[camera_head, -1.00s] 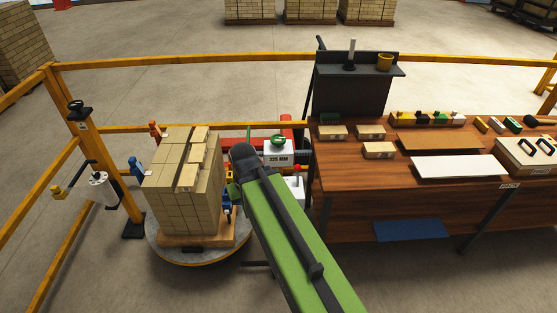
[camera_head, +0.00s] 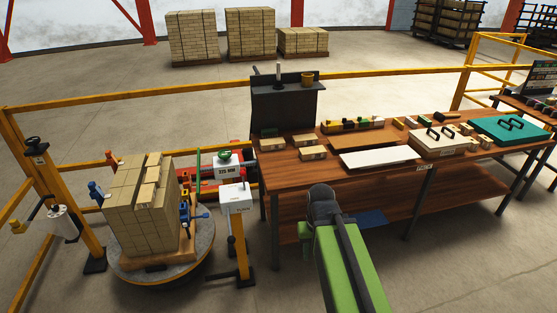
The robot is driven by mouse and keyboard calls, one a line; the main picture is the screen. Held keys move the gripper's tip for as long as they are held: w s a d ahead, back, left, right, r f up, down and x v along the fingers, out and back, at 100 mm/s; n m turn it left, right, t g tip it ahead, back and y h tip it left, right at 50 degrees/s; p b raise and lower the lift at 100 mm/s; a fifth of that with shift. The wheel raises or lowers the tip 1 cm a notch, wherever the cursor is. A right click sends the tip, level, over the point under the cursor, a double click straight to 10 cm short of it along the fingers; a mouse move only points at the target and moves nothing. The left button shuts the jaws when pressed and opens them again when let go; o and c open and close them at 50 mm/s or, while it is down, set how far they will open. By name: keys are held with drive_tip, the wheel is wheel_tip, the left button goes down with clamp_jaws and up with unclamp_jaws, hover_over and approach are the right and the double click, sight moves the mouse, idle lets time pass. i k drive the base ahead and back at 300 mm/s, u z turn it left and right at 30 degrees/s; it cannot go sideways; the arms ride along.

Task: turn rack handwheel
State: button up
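A green handwheel (camera_head: 224,156) sits on a white unit marked "325 MM" (camera_head: 228,172), beside red parts behind the pallet stack. A black handwheel (camera_head: 36,145) tops a yellow post at the left. I cannot tell from the picture which of the two is the rack handwheel. My green arm rises from the bottom and ends in a dark joint in front of the table, well right of both wheels. My gripper is not visible.
Stacked bricks (camera_head: 139,215) stand on a round turntable (camera_head: 202,250). A white box on a yellow stand (camera_head: 236,197) is right of it. A wooden workbench (camera_head: 290,170) holds boxes and boards. A yellow rail (camera_head: 130,97) runs behind. Floor at bottom right is free.

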sight(224, 154)
drive_tip(key=u, duration=0.85)
drive_tip(key=i, duration=1.9)
drive_tip(key=z, duration=0.6)
